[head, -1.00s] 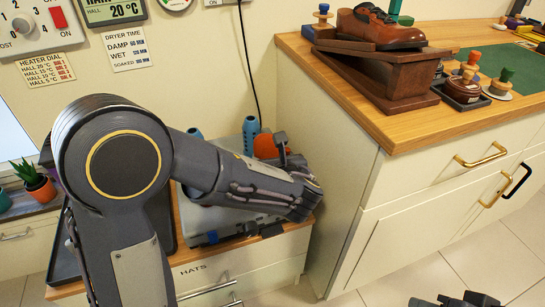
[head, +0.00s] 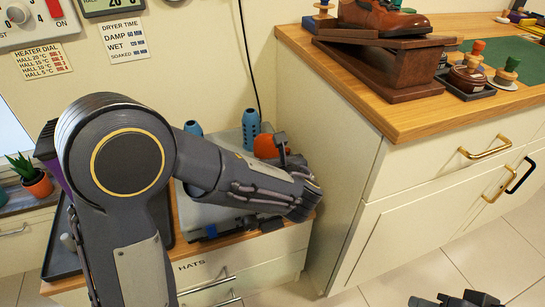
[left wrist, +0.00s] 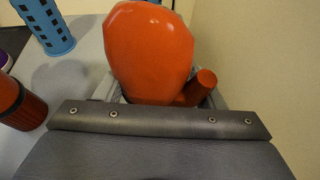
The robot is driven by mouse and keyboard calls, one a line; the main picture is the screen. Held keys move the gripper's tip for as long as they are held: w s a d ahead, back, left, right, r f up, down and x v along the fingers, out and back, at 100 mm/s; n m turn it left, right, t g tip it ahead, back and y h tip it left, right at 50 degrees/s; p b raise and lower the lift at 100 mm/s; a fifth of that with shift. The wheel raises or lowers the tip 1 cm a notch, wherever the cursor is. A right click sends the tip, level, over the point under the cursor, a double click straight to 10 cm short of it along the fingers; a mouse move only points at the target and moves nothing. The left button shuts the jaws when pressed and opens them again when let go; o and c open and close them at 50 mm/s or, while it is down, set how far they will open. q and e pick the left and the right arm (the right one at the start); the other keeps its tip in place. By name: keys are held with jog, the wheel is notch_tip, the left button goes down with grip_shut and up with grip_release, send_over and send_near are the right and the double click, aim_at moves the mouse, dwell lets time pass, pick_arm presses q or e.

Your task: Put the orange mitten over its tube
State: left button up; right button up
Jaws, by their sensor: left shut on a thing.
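The orange mitten (head: 265,146) shows partly behind my left wrist in the head view. In the left wrist view the mitten (left wrist: 152,48) stands beyond the gripper, with its rounded end up and its thumb at the right. My left gripper (head: 281,150) is shut on the mitten; its fingertips are mostly hidden. A blue perforated tube (head: 251,130) stands just left of the mitten, apart from it, and shows in the left wrist view (left wrist: 46,26). A second blue tube top (head: 193,128) is further left. Whether a tube is under the mitten is hidden. My right gripper (head: 456,299) is partly in view, low at the right.
The tubes stand on a grey unit on a low cabinet (head: 190,267). A wooden counter (head: 400,118) with a brown shoe (head: 385,19) on a stand rises to the right. A red cylinder (left wrist: 20,105) is at the left in the left wrist view.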

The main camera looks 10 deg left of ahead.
pick_arm(q)
jog(key=o, duration=1)
jog(key=shift+o, duration=0.2)
jog(key=p+v, duration=0.2)
jog(key=v, duration=0.5)
jog(key=shift+r+p, duration=0.1)
jog(key=shift+p, duration=0.25)
jog(key=shift+s+d, duration=0.15)
jog(key=shift+s, duration=0.2)
jog(key=shift+s, duration=0.1)
